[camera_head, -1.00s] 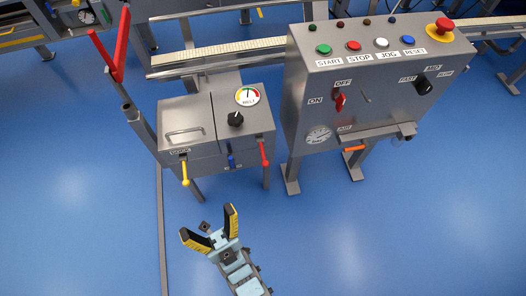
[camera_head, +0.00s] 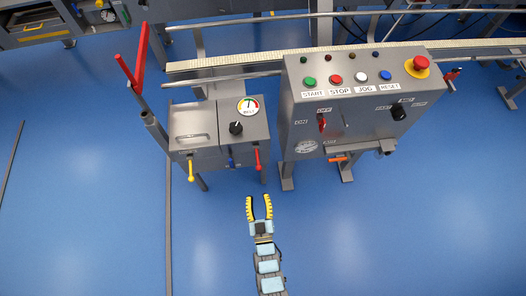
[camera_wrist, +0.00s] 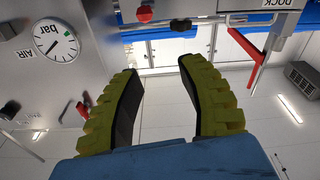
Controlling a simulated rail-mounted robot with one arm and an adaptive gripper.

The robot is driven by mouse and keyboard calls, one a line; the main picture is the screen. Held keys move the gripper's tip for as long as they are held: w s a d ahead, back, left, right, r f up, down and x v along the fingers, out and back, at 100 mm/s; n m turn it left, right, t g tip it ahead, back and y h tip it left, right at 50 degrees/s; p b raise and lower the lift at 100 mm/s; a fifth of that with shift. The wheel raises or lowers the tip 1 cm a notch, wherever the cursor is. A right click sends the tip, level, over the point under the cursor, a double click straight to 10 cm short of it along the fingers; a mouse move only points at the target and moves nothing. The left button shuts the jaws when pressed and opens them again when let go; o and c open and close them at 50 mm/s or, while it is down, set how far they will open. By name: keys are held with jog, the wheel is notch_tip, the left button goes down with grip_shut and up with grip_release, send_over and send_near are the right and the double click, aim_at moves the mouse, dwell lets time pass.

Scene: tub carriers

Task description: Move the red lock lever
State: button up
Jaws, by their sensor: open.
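A small lever with a red handle (camera_head: 257,158) hangs on the front right of the grey belt box; no lock label is readable beside it. A red ball end (camera_wrist: 145,14) shows upside down at the top of the wrist view. A larger red forked lever (camera_head: 138,68) stands on a post left of the box; a red bar on a grey post (camera_wrist: 243,46) shows at the wrist view's upper right. My gripper (camera_head: 259,204) is open and empty, below the small red lever and apart from it. Its yellow-and-black fingers (camera_wrist: 160,75) frame empty space.
Beside the red lever hang a blue lever (camera_head: 230,162) and a yellow lever (camera_head: 190,172). The control panel (camera_head: 360,125) stands to the right, with an orange handle (camera_head: 338,159) below. A conveyor rail (camera_head: 225,62) runs behind. The blue floor in front is clear.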

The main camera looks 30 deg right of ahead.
aim_at(258, 164)
jog(key=shift+g, duration=0.6)
jog(key=b+x, duration=0.1)
jog(key=x, duration=0.4)
jog(key=d+f+b+x, duration=0.1)
jog(key=x, duration=0.5)
jog(key=f+b+x, duration=0.1)
jog(key=x, duration=0.4)
jog(key=shift+s+d+f, duration=0.1)
jog(key=shift+d+f, duration=0.05)
jog(key=shift+d, duration=0.1)
jog(key=shift+c, duration=0.2)
grip_shut()
